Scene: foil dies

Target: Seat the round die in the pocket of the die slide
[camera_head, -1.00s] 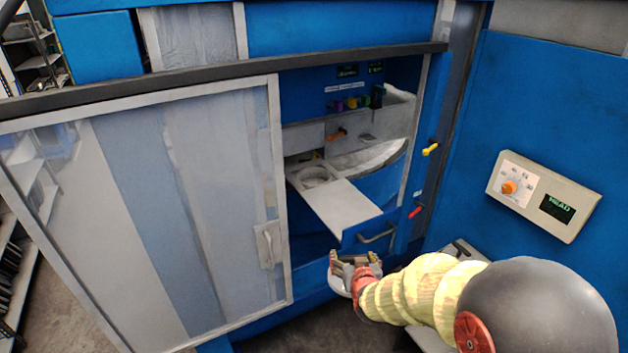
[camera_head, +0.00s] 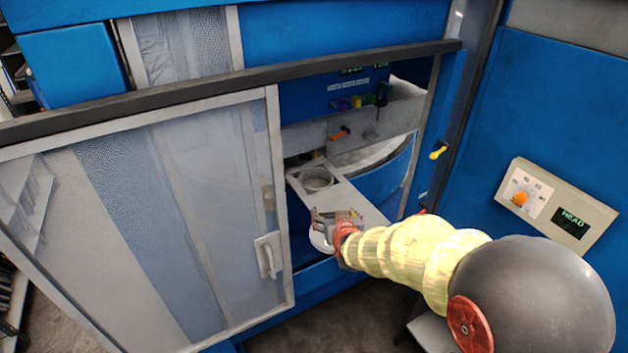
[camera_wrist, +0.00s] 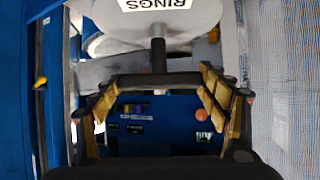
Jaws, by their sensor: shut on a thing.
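The round die (camera_head: 319,241) is a pale disc below my gripper (camera_head: 338,218) in the head view. In the wrist view its face (camera_wrist: 185,22) carries the upside-down label "RINGS", with a dark stem and crossbar. My gripper (camera_wrist: 160,82) is shut on the die's crossbar, fingers at its two ends. The die slide (camera_head: 347,196) is a pale plate sticking out of the machine opening. Its round pocket (camera_head: 316,180) is empty, farther back than the die. The die appears over or beside the slide's near end; their gap cannot be told.
A sliding door (camera_head: 150,220) with a handle (camera_head: 268,255) covers the left of the opening. A yellow lever (camera_head: 438,152) is on the right post. An orange-knobbed panel (camera_head: 555,203) is on the right wall. Coloured knobs (camera_head: 357,102) sit inside, behind the pocket.

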